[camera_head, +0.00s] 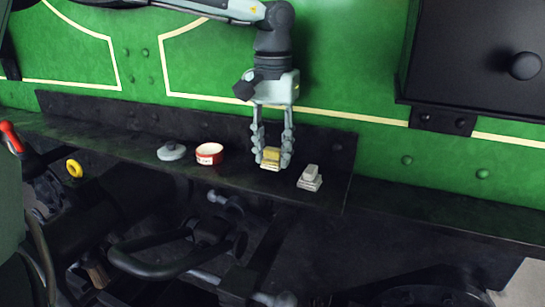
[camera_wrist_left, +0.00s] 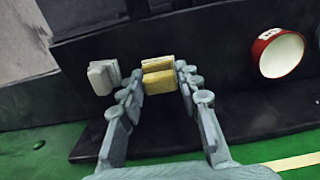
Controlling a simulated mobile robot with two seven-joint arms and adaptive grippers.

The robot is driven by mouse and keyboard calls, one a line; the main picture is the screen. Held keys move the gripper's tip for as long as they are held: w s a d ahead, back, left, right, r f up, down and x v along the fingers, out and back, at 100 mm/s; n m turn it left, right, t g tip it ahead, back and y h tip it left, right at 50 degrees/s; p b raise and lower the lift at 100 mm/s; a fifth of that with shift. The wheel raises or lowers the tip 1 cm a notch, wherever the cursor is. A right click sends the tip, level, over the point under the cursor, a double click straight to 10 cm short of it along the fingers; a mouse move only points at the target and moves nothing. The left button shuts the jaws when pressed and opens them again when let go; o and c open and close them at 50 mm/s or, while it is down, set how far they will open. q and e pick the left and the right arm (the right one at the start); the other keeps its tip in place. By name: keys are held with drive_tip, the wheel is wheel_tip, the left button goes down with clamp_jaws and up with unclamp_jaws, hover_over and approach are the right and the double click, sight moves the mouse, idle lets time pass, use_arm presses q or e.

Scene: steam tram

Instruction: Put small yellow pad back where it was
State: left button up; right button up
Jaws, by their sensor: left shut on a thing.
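The small yellow pad (camera_head: 271,157) is a yellow block at the dark ledge of the green tram. My left gripper (camera_head: 271,163) points down and is shut on it, with a finger on each side. The left wrist view shows the pad (camera_wrist_left: 158,75) between the fingertips of my left gripper (camera_wrist_left: 157,80). In the head view a pale layer shows at the pad's lower edge. I cannot tell whether the pad touches the ledge. My right gripper is in neither view.
On the dark ledge (camera_head: 110,140), a grey-white stepped block (camera_head: 310,178) sits right of the gripper. The green wall (camera_head: 340,60) rises behind. The ledge is clear further right.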

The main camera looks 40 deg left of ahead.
use_arm(q)
wheel_tip(320, 180, down, 2)
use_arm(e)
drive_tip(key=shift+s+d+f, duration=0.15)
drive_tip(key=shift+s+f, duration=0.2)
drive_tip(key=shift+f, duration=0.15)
